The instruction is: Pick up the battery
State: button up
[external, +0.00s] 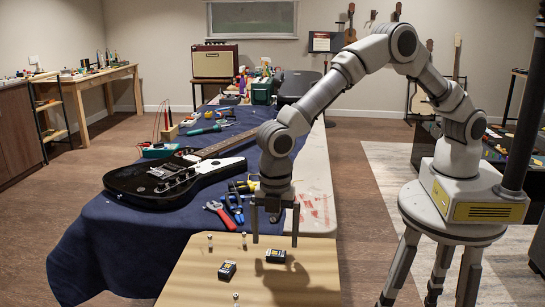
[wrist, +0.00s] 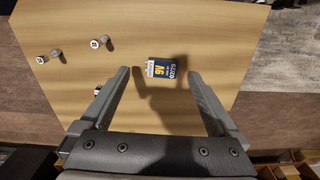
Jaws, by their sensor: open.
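Two small dark box-shaped batteries lie on a light wooden board in the external view. One battery (external: 275,256) is below my gripper (external: 275,241), and the other battery (external: 227,270) lies to its left and nearer the camera. My gripper is open and empty, pointing down, with its fingers apart above the board.
Small white-topped cylinders stand on the wooden board (wrist: 215,35), such as one cylinder (wrist: 42,58) and another (wrist: 96,44). A black electric guitar (external: 175,178) lies on the blue cloth (external: 110,240). Pliers (external: 220,215) and other tools lie beyond the board.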

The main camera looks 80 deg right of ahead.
aim_at(275, 252)
jog(key=f, duration=0.3)
jog(key=shift+s+a+f, duration=0.1)
jog(key=shift+a+f, duration=0.1)
jog(key=shift+f, duration=0.05)
jog(key=c, duration=1.5)
jog(key=shift+o, duration=0.2)
jog(key=shift+r, duration=0.1)
jog(key=shift+r, duration=0.4)
jog(key=r, duration=0.4)
jog(key=shift+d+p, duration=0.25)
jog(key=shift+p, duration=0.05)
jog(key=d+r+p, duration=0.1)
jog(key=d+r, duration=0.5)
jog(key=d, duration=0.5)
jog(key=shift+s, duration=0.25)
